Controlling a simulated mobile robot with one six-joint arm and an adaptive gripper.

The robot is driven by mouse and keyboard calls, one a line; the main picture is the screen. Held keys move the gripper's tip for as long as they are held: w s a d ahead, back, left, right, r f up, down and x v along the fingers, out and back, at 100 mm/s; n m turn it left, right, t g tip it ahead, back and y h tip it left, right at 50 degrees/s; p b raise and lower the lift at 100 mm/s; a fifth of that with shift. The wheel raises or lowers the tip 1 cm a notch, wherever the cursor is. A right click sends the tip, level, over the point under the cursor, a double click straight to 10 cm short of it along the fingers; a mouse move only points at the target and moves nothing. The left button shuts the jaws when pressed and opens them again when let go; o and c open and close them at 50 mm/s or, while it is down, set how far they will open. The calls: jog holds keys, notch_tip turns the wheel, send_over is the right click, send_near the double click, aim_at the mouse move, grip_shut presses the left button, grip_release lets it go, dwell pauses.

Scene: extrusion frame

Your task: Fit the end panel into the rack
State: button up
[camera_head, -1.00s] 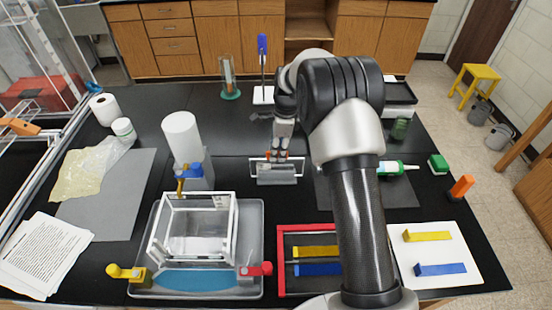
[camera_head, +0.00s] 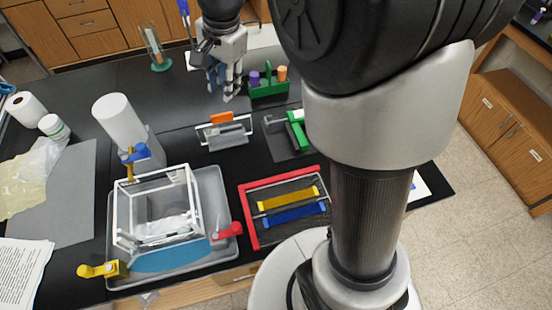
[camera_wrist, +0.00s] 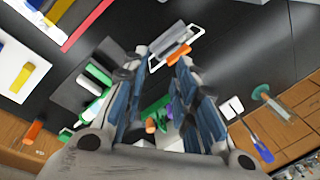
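A white-edged panel (camera_head: 207,134) with an orange top piece (camera_head: 221,118) stands at a grey holder on the black bench; I take it for the end panel. It also shows in the wrist view (camera_wrist: 160,63), ahead of the fingertips. A white open frame (camera_head: 122,213), seemingly the rack, stands in a grey tray (camera_head: 213,190) at the front left. My gripper (camera_head: 226,96) hangs fingers down, above and behind the panel, apart from it. In the wrist view my gripper (camera_wrist: 161,62) is open, its blue-padded fingers spread with nothing held.
A yellow clamp (camera_head: 105,269), a red clamp (camera_head: 228,231) and a blue-yellow clamp (camera_head: 132,156) surround the frame. A white cylinder (camera_head: 118,118) stands behind it. A red-edged tray (camera_head: 250,217) lies right of it. A green caddy (camera_head: 268,88) is beside my gripper.

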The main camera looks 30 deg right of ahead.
jog(key=s+r+n+t, duration=0.2)
jog(key=s+n, duration=1)
jog(key=s, duration=1.3)
jog(key=shift+s+a+n+t+h, duration=0.15)
jog(key=shift+s+n+t+h, duration=0.15)
jog(key=shift+t+h, duration=0.1)
jog(key=shift+s, duration=0.1)
